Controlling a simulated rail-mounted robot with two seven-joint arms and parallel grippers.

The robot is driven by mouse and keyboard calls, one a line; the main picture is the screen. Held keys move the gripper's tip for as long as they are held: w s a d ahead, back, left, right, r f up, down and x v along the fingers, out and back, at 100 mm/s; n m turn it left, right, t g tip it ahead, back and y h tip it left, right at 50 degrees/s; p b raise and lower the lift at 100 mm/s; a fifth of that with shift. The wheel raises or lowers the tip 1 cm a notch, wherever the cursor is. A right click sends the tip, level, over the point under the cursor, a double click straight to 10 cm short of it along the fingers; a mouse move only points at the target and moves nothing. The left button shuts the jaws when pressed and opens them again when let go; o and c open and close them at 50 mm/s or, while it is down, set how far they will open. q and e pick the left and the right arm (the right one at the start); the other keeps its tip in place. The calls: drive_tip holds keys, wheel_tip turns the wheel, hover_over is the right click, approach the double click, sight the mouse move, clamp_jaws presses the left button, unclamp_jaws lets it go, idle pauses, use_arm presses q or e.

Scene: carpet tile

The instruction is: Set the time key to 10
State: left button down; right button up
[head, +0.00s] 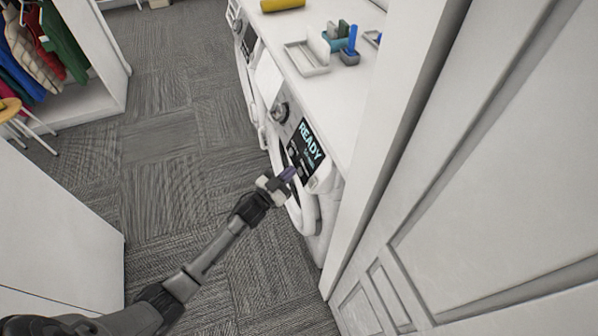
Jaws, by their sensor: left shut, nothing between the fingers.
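A white front-loading machine (325,183) stands at the centre right under a white counter. Its dark display (308,151) reads "READY" with a smaller, unclear line below. Small keys sit beneath the display; which one is the time key, and its value, I cannot make out. A round knob (281,111) is left of the display. My left gripper (287,175) is shut and empty, with its fingertips at the lower part of the panel, over or close to the keys. I cannot tell whether it touches one. My right gripper is not in view.
The white counter (335,95) holds a tray (307,56), a blue-and-green item group (343,43) and a yellow roll (282,4). A white panelled door (480,190) fills the right. Grey carpet (160,150) is open at the left, with hanging clothes (45,45) beyond.

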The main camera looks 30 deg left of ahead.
use_arm(q)
drive_tip(key=shift+w+d+f, duration=0.1)
drive_tip(key=shift+w, duration=0.05)
drive_tip(key=shift+w+d+f, duration=0.15)
drive_tip(key=shift+w, duration=0.1)
idle(0.8)
drive_tip(key=shift+s, duration=0.1)
idle(0.4)
drive_tip(key=shift+s+a+r+p, duration=0.35)
drive_tip(key=shift+s+a+p, duration=0.05)
drive_tip(key=shift+s+p, duration=0.1)
drive_tip(key=shift+r, duration=0.15)
